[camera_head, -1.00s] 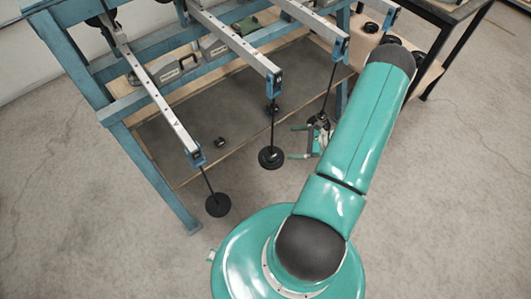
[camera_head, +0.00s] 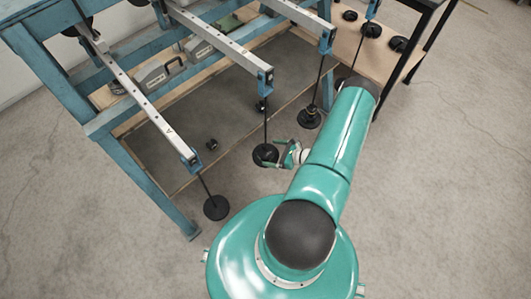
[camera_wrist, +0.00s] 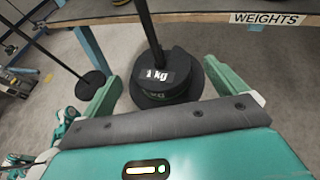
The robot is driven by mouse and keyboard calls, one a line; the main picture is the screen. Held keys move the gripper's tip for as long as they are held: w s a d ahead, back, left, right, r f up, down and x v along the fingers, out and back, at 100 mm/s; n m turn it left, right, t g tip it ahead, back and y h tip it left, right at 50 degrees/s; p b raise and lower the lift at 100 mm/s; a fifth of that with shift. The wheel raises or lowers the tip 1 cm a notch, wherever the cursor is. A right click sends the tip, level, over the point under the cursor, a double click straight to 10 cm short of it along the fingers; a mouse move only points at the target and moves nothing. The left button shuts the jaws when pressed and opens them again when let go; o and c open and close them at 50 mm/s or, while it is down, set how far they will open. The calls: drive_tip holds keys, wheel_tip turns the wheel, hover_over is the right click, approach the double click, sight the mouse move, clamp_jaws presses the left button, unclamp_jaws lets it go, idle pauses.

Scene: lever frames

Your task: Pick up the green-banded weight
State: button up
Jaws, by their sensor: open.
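A black stack of weights (camera_wrist: 165,80) hangs on a dark rod in front of my gripper. Its upper weight has a label reading "1 kg" (camera_wrist: 156,76). Below it, a weight with green lettering (camera_wrist: 155,95) shows at its front edge; the rest of it is hidden. In the head view, the stack (camera_head: 264,153) hangs from the middle lever. My gripper (camera_wrist: 160,74) is open, with one green finger on each side of the stack; contact cannot be told. It also shows in the head view (camera_head: 277,153), just right of the stack.
Other hangers with black discs stand at the front left (camera_head: 216,207) and farther back right (camera_head: 309,118). A blue frame (camera_head: 130,165) carries the levers. A shelf edge labelled "WEIGHTS" (camera_wrist: 268,18) lies beyond the stack. Small loose weights lie on the shelves.

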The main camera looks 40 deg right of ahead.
sight(267, 151)
drive_tip(key=shift+x, duration=2.8)
drive_tip(key=shift+w+r, duration=0.1)
drive_tip(key=shift+r, duration=0.05)
drive_tip(key=c, duration=1.6)
drive_tip(key=shift+o, duration=0.2)
drive_tip(key=shift+d+r, duration=0.1)
drive_tip(key=shift+r, duration=1.45)
drive_tip(key=s+r, duration=0.2)
drive_tip(key=r, duration=0.1)
drive_tip(key=s+r, duration=0.2)
drive_tip(key=s, duration=0.1)
drive_tip(key=shift+d+r, duration=0.1)
drive_tip(key=shift+r, duration=0.3)
drive_tip(key=s+r, duration=0.4)
drive_tip(key=s, duration=0.5)
drive_tip(key=shift+r, duration=0.2)
